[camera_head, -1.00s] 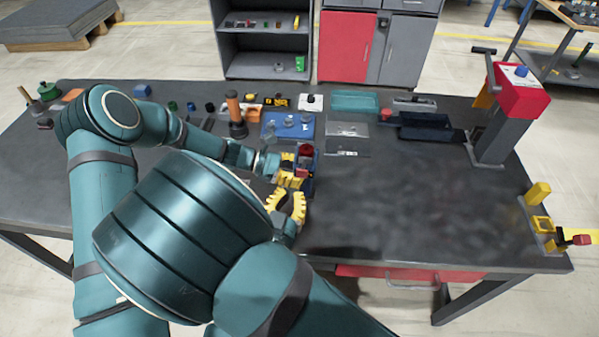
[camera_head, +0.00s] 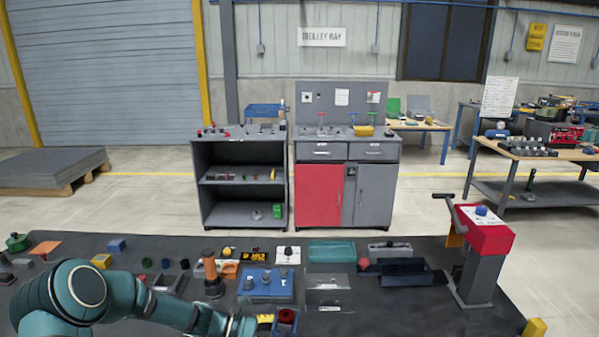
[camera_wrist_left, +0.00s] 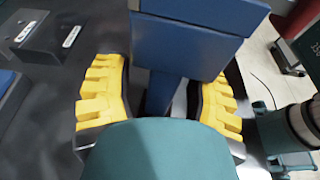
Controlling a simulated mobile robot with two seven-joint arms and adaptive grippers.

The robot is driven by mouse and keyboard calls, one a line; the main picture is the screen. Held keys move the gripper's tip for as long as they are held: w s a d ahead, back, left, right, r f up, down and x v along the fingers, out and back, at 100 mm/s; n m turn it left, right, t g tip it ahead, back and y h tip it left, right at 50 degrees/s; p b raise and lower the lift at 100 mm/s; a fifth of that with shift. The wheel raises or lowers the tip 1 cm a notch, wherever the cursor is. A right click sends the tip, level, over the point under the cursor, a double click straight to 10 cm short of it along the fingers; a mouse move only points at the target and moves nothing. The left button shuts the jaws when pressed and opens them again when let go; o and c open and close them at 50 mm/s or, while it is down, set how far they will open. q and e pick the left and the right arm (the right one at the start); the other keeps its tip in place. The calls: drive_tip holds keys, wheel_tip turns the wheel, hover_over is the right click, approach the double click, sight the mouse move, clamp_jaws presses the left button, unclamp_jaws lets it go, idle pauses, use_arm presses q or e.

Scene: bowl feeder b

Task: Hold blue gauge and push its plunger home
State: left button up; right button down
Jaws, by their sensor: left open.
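The blue gauge (camera_head: 287,325) stands at the bottom edge of the head view, with a red plunger cap (camera_head: 287,315) on top; its lower part is cut off. My left gripper (camera_head: 267,322) is beside it, only partly in that view. In the left wrist view the gauge's blue body (camera_wrist_left: 185,45) lies between the two yellow fingers of my open left gripper (camera_wrist_left: 163,90). Dark gaps show between the fingers and the narrower lower part of the gauge. The plunger is out of the wrist view.
A blue plate with knobs (camera_head: 266,284), an orange-brown post (camera_head: 211,275) and a grey metal block (camera_head: 329,293) stand behind the gauge. A red-topped lever press (camera_head: 484,240) is at the right. Dark table surface right of the gauge is clear.

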use_arm(q)
drive_tip(key=w+f+v, duration=0.2)
drive_tip(key=v, duration=1.7)
drive_tip(key=shift+a, duration=0.25)
